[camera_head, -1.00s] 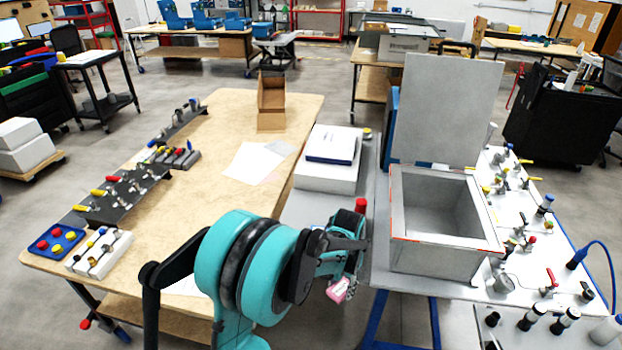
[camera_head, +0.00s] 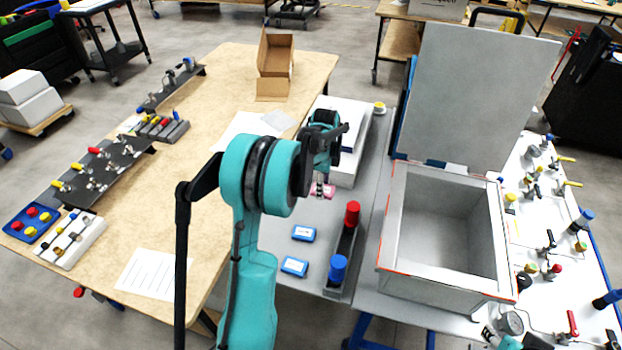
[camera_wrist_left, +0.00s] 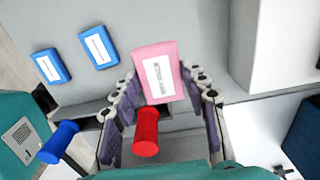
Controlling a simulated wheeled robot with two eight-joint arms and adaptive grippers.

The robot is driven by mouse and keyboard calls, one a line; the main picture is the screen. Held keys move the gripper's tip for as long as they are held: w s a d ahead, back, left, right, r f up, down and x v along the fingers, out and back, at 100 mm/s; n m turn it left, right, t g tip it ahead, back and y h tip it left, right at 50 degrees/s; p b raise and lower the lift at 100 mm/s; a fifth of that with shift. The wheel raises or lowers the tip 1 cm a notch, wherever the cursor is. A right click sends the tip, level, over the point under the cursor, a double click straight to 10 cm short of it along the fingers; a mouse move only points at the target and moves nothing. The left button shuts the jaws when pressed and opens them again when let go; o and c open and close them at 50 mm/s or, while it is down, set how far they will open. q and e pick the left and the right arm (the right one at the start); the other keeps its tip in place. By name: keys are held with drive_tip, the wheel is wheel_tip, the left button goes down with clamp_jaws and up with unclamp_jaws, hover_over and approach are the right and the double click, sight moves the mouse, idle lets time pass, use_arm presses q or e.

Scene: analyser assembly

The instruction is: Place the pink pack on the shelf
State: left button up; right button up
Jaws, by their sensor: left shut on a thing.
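The pink pack (camera_head: 328,191) is a small box, held in my left gripper (camera_head: 322,180) over the grey shelf surface (camera_head: 375,160) between the wooden table and the open metal box. In the left wrist view the pink pack (camera_wrist_left: 156,72) sits at the tips of the fingers, its white label facing the camera. The left gripper (camera_wrist_left: 163,88) is shut on it. Whether the pack touches the surface below is hard to tell. Two blue packs (camera_head: 303,233) (camera_head: 294,266) lie on the grey surface nearby. My right gripper is not in view.
A holder with a red cap (camera_head: 352,213) and a blue cap (camera_head: 338,268) stands right of the blue packs. A white box (camera_head: 345,170) is behind the gripper. The open grey metal box (camera_head: 400,215) stands to the right. Bare grey surface lies around the blue packs.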

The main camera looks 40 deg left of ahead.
use_arm(q)
drive_tip(key=s+a+f+b, duration=0.1)
drive_tip(key=a+f, duration=0.1)
drive_tip(key=a, duration=0.1)
drive_tip(key=s+a+f+b, duration=0.1)
drive_tip(key=s+a+f, duration=0.1)
drive_tip(key=a, duration=0.1)
drive_tip(key=s+a+f, duration=0.2)
drive_tip(key=a, duration=0.1)
drive_tip(key=shift+f+b, duration=0.1)
drive_tip(key=shift+b, duration=0.3)
wheel_tip(320, 180, down, 4)
drive_tip(key=shift+w+b, duration=0.1)
drive_tip(key=shift+b, duration=0.75)
drive_tip(key=shift+f, duration=0.1)
drive_tip(key=o, duration=1.2)
drive_tip(key=shift+c, duration=0.2)
